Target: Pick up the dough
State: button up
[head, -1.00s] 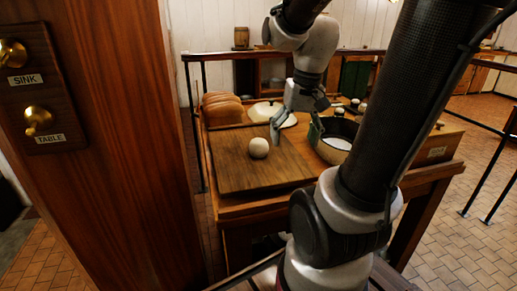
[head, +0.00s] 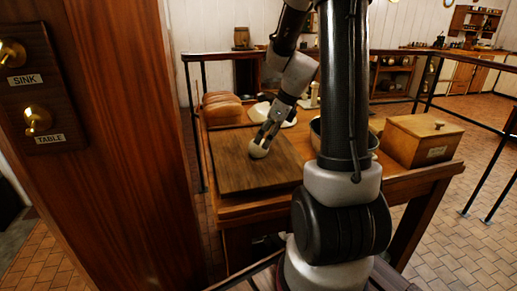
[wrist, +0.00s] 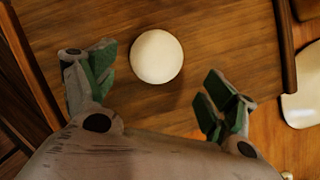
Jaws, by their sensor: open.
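The dough (head: 259,149) is a small pale ball on the wooden board (head: 235,177) on the table. It also shows in the wrist view (wrist: 156,57), lying bare on the wood beyond my fingertips and between their lines. My gripper (head: 266,135) is just above and behind the dough in the head view. In the wrist view my gripper (wrist: 150,88) is open, with green-padded fingers spread wide on either side and nothing between them. I cannot tell from the head view whether a finger touches the dough.
Bread loaves (head: 222,107) and a pale round dish (head: 260,112) stand at the back of the table. A wooden box (head: 420,140) is at its right. My arm partly hides a dark pan (head: 374,142). A rail and a wooden post (head: 120,140) flank the left.

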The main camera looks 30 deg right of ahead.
aim_at(263, 140)
jog(key=x, duration=0.5)
jog(key=shift+s+a+r, duration=0.1)
jog(key=shift+a+r, duration=0.05)
jog(key=shift+a, duration=0.2)
jog(key=shift+c, duration=0.2)
jog(key=c, duration=1.2)
